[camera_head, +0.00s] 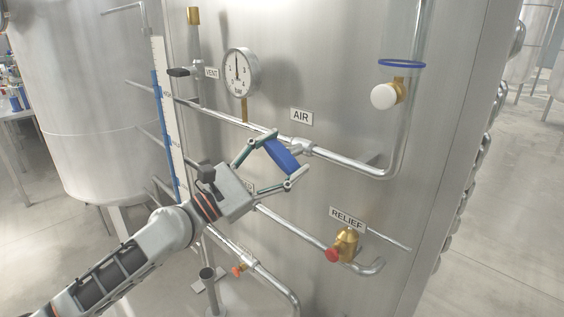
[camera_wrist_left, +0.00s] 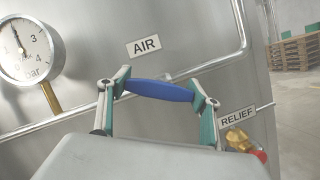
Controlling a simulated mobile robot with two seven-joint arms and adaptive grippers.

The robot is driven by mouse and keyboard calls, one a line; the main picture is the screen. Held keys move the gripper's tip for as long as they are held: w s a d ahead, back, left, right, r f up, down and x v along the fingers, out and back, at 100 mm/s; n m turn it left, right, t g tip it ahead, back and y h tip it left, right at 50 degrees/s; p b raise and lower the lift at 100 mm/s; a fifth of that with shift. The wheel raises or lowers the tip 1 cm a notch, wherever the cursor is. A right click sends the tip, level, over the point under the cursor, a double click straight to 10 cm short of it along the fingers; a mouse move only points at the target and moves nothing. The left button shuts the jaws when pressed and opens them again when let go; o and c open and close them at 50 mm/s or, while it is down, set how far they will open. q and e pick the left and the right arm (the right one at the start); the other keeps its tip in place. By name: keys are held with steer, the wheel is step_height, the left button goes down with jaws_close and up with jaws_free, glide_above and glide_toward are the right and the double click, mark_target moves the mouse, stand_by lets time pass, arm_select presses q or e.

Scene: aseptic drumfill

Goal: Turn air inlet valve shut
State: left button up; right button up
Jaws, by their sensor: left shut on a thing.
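The air inlet valve's blue handle (camera_head: 282,156) is below the AIR label (camera_head: 301,116), on a steel pipe across the tank. My left gripper (camera_head: 282,158) is shut on the handle, with one finger at each end. In the head view the handle slants down to the right across the pipe. In the left wrist view the blue handle (camera_wrist_left: 160,90) lies between the fingertips of my left gripper (camera_wrist_left: 160,91). The valve body is mostly hidden behind the handle and fingers. My right gripper is not in view.
A pressure gauge (camera_head: 241,72) and a VENT valve (camera_head: 183,72) are up and left. A brass RELIEF valve (camera_head: 346,244) with a red cap is below right. A blue ring (camera_head: 401,64) and white-capped brass fitting (camera_head: 386,95) are upper right. Pipes run close around the arm.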

arm_select(q)
steer(key=m+g+b, duration=0.1)
steer(key=m+g, duration=0.1)
steer(key=m, duration=0.2)
steer(key=shift+f+m+b, duration=0.1)
steer(key=shift+m+b, duration=0.3)
steer(key=m+g, duration=0.1)
steer(key=m, duration=0.2)
steer(key=m+g, duration=0.1)
steer(key=m, duration=0.2)
steer(key=shift+s+d+y, duration=0.1)
steer(key=shift+y, duration=0.2)
steer(key=shift+f+m+g+y+p, duration=0.1)
steer(key=shift+m+g+y+p, duration=0.5)
steer(key=shift+m, duration=0.8)
steer(key=shift+f, duration=0.1)
steer(key=o, duration=1.1)
steer(key=shift+o, duration=0.2)
